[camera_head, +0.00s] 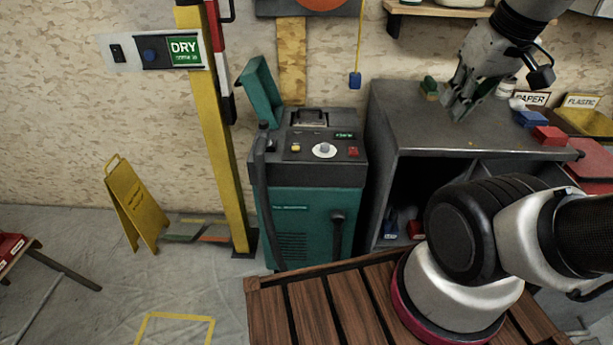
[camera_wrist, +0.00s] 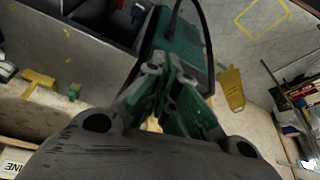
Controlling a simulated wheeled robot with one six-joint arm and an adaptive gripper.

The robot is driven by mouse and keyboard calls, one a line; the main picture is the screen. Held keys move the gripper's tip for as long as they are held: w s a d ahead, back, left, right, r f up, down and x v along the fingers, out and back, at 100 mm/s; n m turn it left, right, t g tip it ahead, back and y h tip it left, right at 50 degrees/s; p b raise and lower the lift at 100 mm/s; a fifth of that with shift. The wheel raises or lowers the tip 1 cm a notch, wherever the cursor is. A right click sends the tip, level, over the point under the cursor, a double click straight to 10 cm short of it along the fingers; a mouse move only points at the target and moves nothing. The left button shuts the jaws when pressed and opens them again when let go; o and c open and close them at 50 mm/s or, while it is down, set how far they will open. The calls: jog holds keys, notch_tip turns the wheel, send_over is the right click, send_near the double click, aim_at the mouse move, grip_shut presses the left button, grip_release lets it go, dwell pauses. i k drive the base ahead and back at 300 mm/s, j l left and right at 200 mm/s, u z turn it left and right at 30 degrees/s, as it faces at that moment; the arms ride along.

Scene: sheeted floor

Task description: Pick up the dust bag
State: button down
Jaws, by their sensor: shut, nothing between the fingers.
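I cannot pick out a dust bag for certain in either view. A teal and dark grey dust machine (camera_head: 312,190) stands against the wall in the head view, with its teal lid (camera_head: 262,93) raised at the back left. It also shows in the wrist view (camera_wrist: 185,38), partly behind my fingers. My gripper (camera_head: 456,108) is shut and empty, pointing down above the grey bench to the right of the machine. Its fingers fill the middle of the wrist view (camera_wrist: 163,80). The inside of the machine is hidden.
The grey bench (camera_head: 480,135) holds small blocks and bins at its right. A yellow post (camera_head: 215,130) stands left of the machine. A yellow floor sign (camera_head: 137,208) stands farther left. A slatted wooden deck (camera_head: 315,312) is in front. Floor at lower left is mostly clear.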

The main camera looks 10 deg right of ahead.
aim_at(319, 120)
jog(key=i+j, duration=0.8)
jog(key=i, duration=0.2)
